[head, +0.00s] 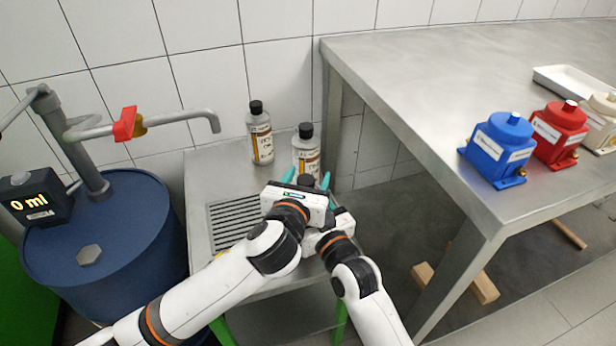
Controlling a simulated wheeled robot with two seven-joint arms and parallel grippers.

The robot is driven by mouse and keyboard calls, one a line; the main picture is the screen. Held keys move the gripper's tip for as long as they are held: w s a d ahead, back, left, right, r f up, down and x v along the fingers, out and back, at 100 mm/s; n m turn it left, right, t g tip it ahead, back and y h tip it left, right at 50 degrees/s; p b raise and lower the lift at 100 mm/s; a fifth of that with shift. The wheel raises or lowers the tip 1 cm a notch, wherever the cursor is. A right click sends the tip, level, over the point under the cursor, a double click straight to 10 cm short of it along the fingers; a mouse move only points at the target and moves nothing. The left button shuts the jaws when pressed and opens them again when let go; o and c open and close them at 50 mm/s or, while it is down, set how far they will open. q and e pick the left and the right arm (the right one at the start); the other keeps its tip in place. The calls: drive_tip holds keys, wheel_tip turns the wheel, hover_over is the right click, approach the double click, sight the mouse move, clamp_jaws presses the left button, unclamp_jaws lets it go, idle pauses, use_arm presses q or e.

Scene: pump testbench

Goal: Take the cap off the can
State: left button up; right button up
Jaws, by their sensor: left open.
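No can shows clearly in the head view. Whatever is below the grippers is covered.
A blue drum (125,235) with a grey spout pipe (170,119) and red lever (127,123) stands left. The low stand (205,170) has a slotted grate (232,222). A metal table (420,110) at right holds blue (500,148), red (557,135) and beige pumps (600,122).

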use_arm(q)
drive_tip(key=shift+w+d, duration=0.1)
drive_tip(key=shift+w, duration=0.2)
drive_tip(key=c, duration=1.2)
drive_tip(key=shift+r, duration=0.2)
drive_tip(key=shift+r, duration=0.9)
